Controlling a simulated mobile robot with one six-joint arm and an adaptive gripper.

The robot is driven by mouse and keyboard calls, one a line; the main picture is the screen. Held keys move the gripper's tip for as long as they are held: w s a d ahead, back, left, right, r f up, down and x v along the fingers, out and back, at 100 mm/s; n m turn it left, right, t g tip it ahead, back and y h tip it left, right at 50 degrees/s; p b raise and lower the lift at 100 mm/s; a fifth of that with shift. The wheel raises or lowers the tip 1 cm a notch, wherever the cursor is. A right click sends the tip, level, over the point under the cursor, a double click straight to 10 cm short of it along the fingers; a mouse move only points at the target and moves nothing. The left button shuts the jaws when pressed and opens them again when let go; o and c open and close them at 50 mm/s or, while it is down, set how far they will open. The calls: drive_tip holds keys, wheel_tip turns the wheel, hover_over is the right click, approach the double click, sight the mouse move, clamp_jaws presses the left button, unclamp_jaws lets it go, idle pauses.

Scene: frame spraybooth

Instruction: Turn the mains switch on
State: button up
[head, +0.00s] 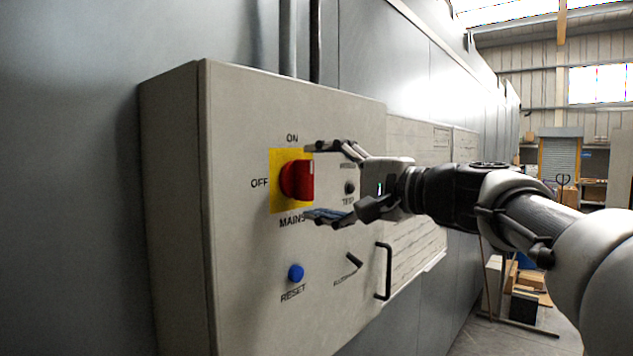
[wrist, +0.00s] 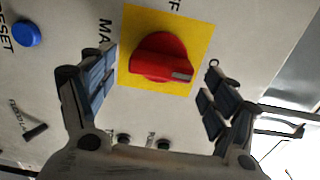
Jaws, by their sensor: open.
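The mains switch (head: 299,181) is a red rotary knob on a yellow plate, on the front of a grey control box (head: 240,240). ON is printed above it, OFF to its left and MAINS below. Its raised grip stands upright, with the white mark at the end toward ON. The knob also shows in the wrist view (wrist: 160,55), where ON is at the right. My gripper (head: 312,181) is open in front of the panel, one finger above the knob's level and one below. In the wrist view the knob lies between and beyond the fingers; contact is not visible.
A blue reset button (head: 296,272) sits below the switch. A small black test knob (head: 350,188) is behind my gripper. A small black selector (head: 354,260) and a black door handle (head: 383,271) are lower right. Boxes (head: 528,280) stand on the floor far right.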

drive_tip(key=v, duration=1)
drive_tip(key=shift+s, duration=0.1)
drive_tip(key=s+a+f+n+g+h+b, duration=0.1)
drive_tip(key=s+f+h+b, duration=0.2)
drive_tip(key=f, duration=0.8)
drive_tip(key=s+a+f+n+g+h+b, duration=0.15)
drive_tip(key=s+f+b, duration=0.3)
drive_tip(key=f, duration=0.55)
drive_tip(key=s+f+g+h+b, duration=0.25)
drive_tip(key=s+f, duration=0.25)
drive_tip(key=f, duration=0.6)
drive_tip(key=s+d+f+n+h+b, duration=0.1)
drive_tip(key=s+d+f+h+b, duration=0.1)
drive_tip(key=f, duration=0.6)
drive_tip(key=s+d+f+n+g+h+b, duration=0.1)
drive_tip(key=s+d+f+n+h+b, duration=0.1)
drive_tip(key=s+f, duration=0.5)
drive_tip(key=s+d+f+n+h+b, duration=0.2)
drive_tip(key=s+d+f+h+b, duration=0.1)
drive_tip(key=f, duration=0.7)
drive_tip(key=shift+s+d+f+b, duration=0.3)
drive_tip(key=shift+s+d+b, duration=0.6)
drive_tip(key=shift+d, duration=0.3)
